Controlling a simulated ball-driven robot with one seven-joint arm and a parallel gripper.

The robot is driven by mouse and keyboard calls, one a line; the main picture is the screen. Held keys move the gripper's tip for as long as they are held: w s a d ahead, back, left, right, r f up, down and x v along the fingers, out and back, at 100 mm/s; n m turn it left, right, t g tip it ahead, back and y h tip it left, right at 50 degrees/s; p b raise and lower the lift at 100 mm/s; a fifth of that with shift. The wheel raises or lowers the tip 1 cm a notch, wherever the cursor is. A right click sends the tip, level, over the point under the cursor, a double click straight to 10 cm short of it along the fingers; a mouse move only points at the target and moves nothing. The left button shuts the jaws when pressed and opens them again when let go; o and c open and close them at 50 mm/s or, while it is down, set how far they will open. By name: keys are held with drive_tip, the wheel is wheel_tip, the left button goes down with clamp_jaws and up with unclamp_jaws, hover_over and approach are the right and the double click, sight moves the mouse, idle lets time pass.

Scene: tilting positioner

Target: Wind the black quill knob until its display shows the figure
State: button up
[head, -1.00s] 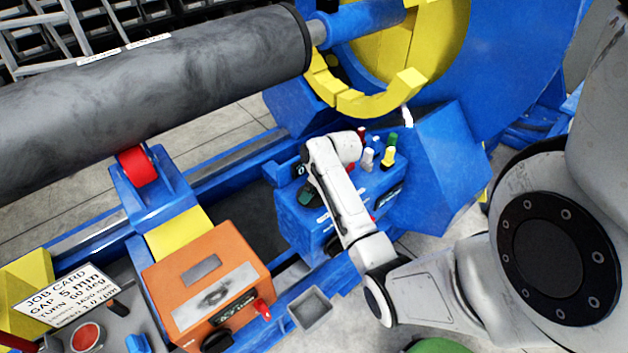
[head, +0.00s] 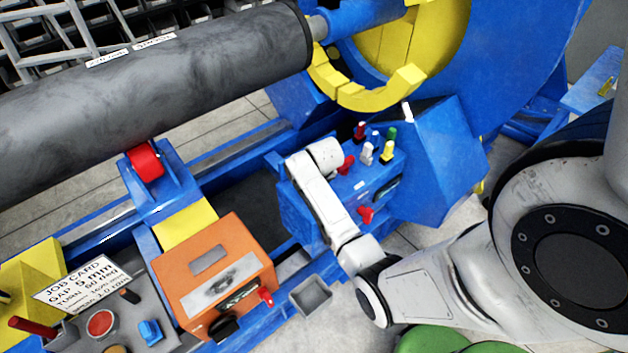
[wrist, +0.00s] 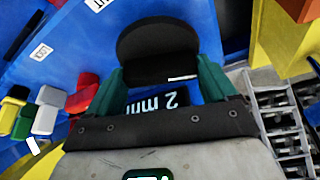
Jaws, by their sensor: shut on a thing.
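The black quill knob (wrist: 157,50) is a round black disc with a small white mark near its lower edge in the wrist view. My gripper (wrist: 160,80) has its two green fingers on either side of the knob, shut on it. Just below the knob, a dark display (wrist: 155,102) with pale figures reads 2 mm, partly cut off by my gripper's body. In the head view my arm hides the knob, the display and the fingers. The job card (head: 88,283) there appears to read GAP 5 mm, with a turn line below it.
The blue control box (head: 375,185) bears several red, white, green and yellow knobs close beside my arm. A big grey roller (head: 150,90) lies at upper left. An orange box (head: 212,280) and a grey open tray (head: 311,294) stand at lower middle.

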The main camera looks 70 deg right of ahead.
drive_tip(key=shift+w, duration=0.1)
idle(0.3)
drive_tip(key=o, duration=0.8)
drive_tip(key=shift+o, duration=0.2)
drive_tip(key=shift+r, duration=0.1)
drive_tip(key=v, duration=1)
drive_tip(key=shift+a+r, duration=0.2)
drive_tip(key=shift+r, duration=0.05)
drive_tip(key=s+a+f+n+y, duration=0.15)
drive_tip(key=a+n, duration=0.25)
drive_tip(key=a, duration=1.1)
drive_tip(key=s+a+n+g+y, duration=0.1)
drive_tip(key=s+a+n, duration=0.4)
drive_tip(key=a, duration=0.8)
drive_tip(key=s, duration=0.2)
drive_tip(key=shift+s+a+n+g+y, duration=0.3)
drive_tip(key=shift+s+g+y, duration=0.05)
drive_tip(key=shift+s+g, duration=0.05)
drive_tip(key=shift+f, duration=0.2)
